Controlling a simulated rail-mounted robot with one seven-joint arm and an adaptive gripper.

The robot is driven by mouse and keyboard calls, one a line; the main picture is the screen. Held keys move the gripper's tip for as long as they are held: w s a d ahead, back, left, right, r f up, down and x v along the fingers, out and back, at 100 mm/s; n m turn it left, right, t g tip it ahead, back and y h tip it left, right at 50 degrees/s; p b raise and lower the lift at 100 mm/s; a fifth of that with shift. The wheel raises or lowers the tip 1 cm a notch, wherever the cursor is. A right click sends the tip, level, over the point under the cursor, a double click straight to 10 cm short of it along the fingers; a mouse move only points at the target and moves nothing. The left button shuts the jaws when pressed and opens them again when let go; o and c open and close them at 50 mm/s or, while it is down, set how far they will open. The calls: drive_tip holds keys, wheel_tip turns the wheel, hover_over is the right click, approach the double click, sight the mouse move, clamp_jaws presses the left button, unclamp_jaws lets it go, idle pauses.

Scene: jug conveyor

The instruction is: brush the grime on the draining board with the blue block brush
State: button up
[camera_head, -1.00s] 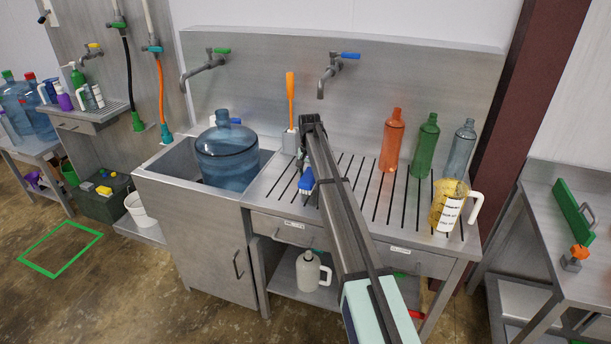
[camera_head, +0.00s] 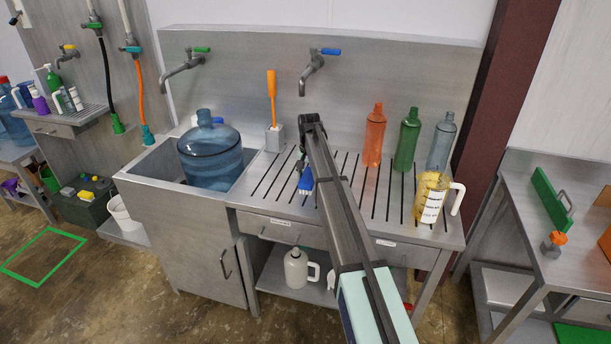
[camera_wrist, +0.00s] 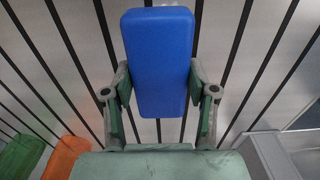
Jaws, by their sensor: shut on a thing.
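The blue block brush (camera_head: 306,181) is over the slotted metal draining board (camera_head: 266,190), left of the middle. In the wrist view the brush (camera_wrist: 158,50) shows its flat blue top between the fingers. My gripper (camera_wrist: 160,98) is shut on it, one finger on each side. In the head view my arm hides much of the gripper and part of the board. White bristles show below the brush, close to the board. I cannot tell whether they touch it. No grime can be made out clearly on the visible slats.
A sink with a large blue jug (camera_head: 210,152) lies left. Orange (camera_head: 374,137), green (camera_head: 408,140) and clear (camera_head: 441,143) bottles stand at the board's back right, with a yellow-filled jug (camera_head: 431,197) in front. An orange-handled brush stands in a grey holder (camera_head: 274,138) at the back.

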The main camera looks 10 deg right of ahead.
drive_tip(key=shift+r+p, duration=1.35)
drive_tip(key=shift+r, duration=1.7)
drive_tip(key=s+f+n+b, duration=0.2)
drive_tip(key=s+f, duration=0.1)
drive_tip(key=s, duration=1.4)
drive_tip(key=s+f+n+b, duration=0.2)
drive_tip(key=s, duration=1.5)
drive_tip(key=shift+s+f+n, duration=0.4)
